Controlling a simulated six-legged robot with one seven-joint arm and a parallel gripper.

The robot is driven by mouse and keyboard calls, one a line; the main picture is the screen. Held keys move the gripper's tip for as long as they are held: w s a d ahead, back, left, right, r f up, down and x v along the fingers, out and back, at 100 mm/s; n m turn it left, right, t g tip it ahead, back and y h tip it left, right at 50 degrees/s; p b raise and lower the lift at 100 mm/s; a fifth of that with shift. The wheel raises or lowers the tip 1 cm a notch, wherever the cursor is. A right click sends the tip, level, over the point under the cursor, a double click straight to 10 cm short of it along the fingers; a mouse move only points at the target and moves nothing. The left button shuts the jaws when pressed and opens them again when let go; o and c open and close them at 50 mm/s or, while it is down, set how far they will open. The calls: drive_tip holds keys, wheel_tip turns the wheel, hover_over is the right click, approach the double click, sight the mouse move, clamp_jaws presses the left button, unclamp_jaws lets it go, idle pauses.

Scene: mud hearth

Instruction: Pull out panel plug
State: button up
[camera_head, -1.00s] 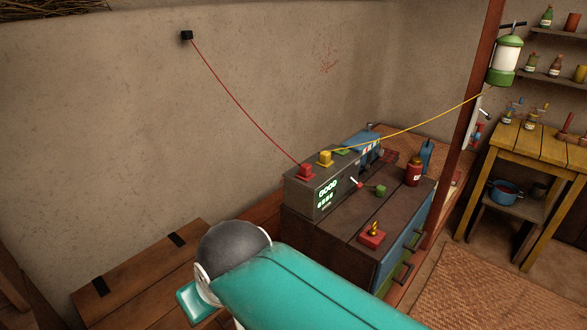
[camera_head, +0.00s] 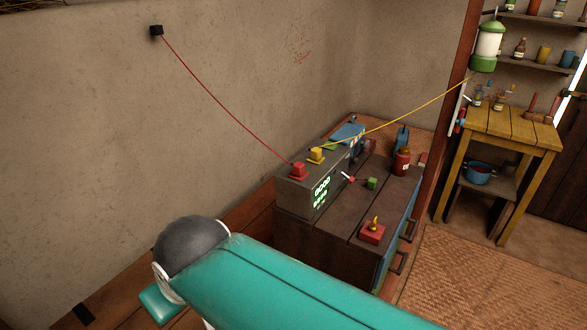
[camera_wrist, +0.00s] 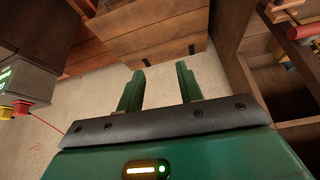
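A grey box (camera_head: 296,199) with a lit green display stands on a dark wooden cabinet. A red plug (camera_head: 298,170) sits on its top, with a red cable (camera_head: 213,97) running up to a small black block (camera_head: 156,30) on the wall. A yellow plug (camera_head: 316,154) sits beside it, with a yellow cable running to a hanging green-and-white lantern (camera_head: 488,45). In the wrist view the red plug (camera_wrist: 21,107) shows at the left edge. My gripper (camera_wrist: 158,80) is open and empty there, apart from both plugs. The head view shows my teal arm, but not my gripper.
On the cabinet top (camera_head: 327,231) are a red block with a yellow top (camera_head: 373,230), a small green block (camera_head: 372,183) and a red jar (camera_head: 401,162). A yellow table (camera_head: 505,130) stands at the right. A woven mat (camera_head: 480,280) covers open floor.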

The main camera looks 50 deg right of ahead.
drive_tip(key=shift+w, duration=0.1)
drive_tip(key=shift+o, duration=1.4)
drive_tip(key=shift+r, duration=0.2)
drive_tip(key=w+d+r+m+g+h, duration=0.15)
drive_tip(key=w+d+r+m, duration=0.25)
drive_tip(key=w+d+m, duration=0.5)
drive_tip(key=w+d+r+m+g+h, duration=0.1)
drive_tip(key=w+d+r+m+g, duration=0.2)
drive_tip(key=w+d+m, duration=0.55)
drive_tip(key=s+d+f+m, duration=0.1)
drive_tip(key=d+m, duration=0.4)
drive_tip(key=d, duration=0.5)
drive_tip(key=s+d+f+m+y, duration=0.1)
drive_tip(key=d+m, duration=0.5)
drive_tip(key=d, duration=0.4)
drive_tip(key=s+d+f+m+g+y, duration=0.1)
drive_tip(key=d+f+m, duration=0.1)
drive_tip(key=d+m, duration=0.4)
drive_tip(key=shift+s+d+f+y, duration=0.1)
drive_tip(key=shift+s+d+y, duration=0.1)
drive_tip(key=shift+d, duration=1.05)
drive_tip(key=shift+s+d+y, duration=0.1)
drive_tip(key=shift+s+d, duration=0.05)
drive_tip(key=shift+d, duration=1.05)
drive_tip(key=shift+s+d+m, duration=0.1)
drive_tip(key=shift+d+m, duration=0.1)
drive_tip(key=shift+m, duration=0.05)
